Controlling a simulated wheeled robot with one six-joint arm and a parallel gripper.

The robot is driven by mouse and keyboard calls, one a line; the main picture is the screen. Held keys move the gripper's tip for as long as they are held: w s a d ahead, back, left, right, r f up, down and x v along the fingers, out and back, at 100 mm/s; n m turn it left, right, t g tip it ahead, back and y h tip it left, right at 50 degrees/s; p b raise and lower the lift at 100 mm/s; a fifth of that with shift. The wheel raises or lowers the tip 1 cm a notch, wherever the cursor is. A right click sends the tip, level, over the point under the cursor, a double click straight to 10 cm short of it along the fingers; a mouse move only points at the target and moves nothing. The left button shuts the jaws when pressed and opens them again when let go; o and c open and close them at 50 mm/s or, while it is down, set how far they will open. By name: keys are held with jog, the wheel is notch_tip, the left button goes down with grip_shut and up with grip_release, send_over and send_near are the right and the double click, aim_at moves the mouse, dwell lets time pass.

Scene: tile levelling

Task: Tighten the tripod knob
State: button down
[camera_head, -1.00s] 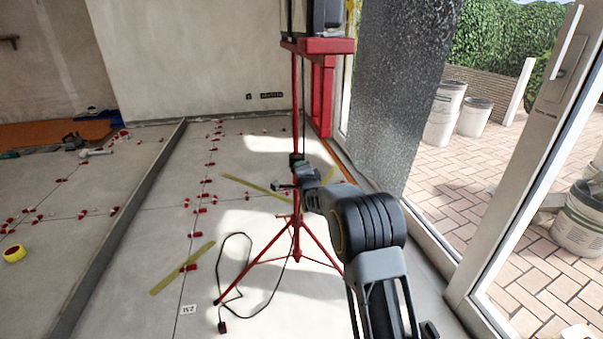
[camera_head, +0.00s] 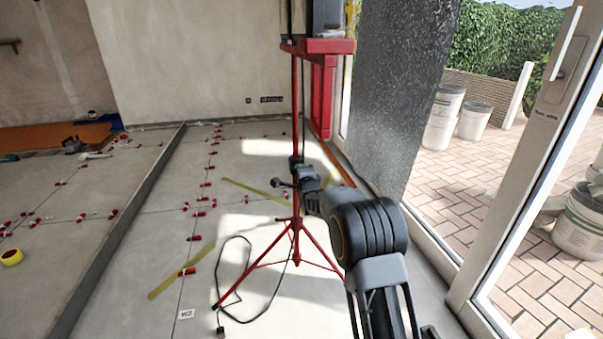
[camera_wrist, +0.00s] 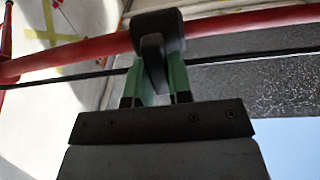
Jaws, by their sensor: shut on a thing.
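The red tripod (camera_head: 295,225) stands upright on the tiled floor with its legs spread. It carries a dark box-shaped unit on a red head at the top. In the wrist view its red pole (camera_wrist: 230,22) runs across the picture. The black tripod knob (camera_wrist: 153,42) sits at the pole, between the green fingers of my gripper (camera_wrist: 154,82). The fingers are shut on the knob's narrow dark part. In the head view my gripper (camera_head: 298,166) is at the pole above the spread legs. The knob is too small and covered there to make out.
A black cable (camera_head: 245,275) loops on the floor by the tripod legs. Red levelling clips and yellow tape strips (camera_head: 180,271) lie on the tiles. A dark speckled panel (camera_head: 400,100) and a glass door frame stand close on the right.

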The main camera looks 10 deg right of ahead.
jog(key=c, duration=1)
grip_release()
jog(key=shift+c, duration=0.2)
jog(key=s+p, duration=0.3)
jog(key=s, duration=1)
jog(key=shift+s+p, duration=0.3)
jog(key=shift+s, duration=0.1)
